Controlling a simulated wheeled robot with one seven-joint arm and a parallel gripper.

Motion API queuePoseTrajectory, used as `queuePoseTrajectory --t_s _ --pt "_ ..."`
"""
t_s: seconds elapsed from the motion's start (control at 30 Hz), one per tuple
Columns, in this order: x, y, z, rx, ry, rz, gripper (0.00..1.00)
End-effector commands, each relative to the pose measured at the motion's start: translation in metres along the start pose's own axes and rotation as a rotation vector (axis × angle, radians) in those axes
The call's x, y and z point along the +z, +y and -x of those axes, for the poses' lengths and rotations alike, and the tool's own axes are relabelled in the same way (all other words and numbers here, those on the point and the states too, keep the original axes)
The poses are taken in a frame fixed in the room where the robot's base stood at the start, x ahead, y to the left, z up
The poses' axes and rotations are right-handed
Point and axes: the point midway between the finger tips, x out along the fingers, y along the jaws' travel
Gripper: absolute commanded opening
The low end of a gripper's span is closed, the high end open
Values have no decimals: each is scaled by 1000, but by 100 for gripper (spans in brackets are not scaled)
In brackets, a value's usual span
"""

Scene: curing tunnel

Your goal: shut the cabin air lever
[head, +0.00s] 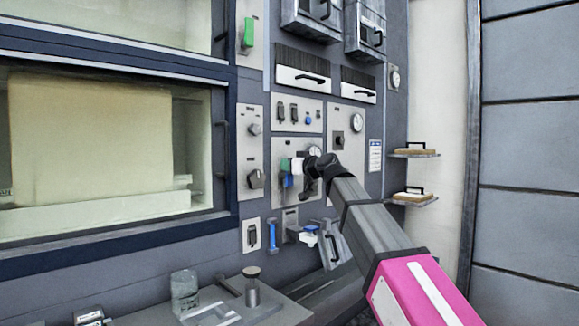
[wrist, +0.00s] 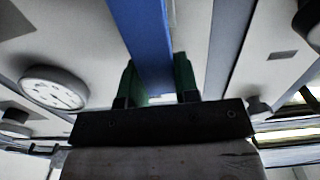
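A blue lever (wrist: 143,35) runs between the two green fingertips of my gripper (wrist: 158,82) in the wrist view, with a finger close against each side. In the head view my gripper (head: 291,165) is at the grey control panel, and the blue lever (head: 287,181) shows just below the fingers, pointing down. The upper part of the lever and its pivot are partly hidden by my gripper. No label naming the lever is readable, so I cannot confirm it is the cabin air lever.
A round gauge (wrist: 54,88) sits to the left in the wrist view. A glass jar (head: 185,291) stands on the bench below. Small shelves (head: 412,200) project at right.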

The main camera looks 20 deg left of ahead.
Motion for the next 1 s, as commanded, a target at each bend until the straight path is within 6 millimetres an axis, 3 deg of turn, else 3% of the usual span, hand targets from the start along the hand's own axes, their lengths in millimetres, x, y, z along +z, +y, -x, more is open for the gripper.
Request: queuePoseTrajectory --t_s 0.03,0.07,0.47,1.0 --pt "0 0 0 0 0 1 6" --pt "0 0 0 0 0 1 0" --pt "0 4 0 -1 -1 -58 0" --pt "9 30 0 0 -3 -498 0"
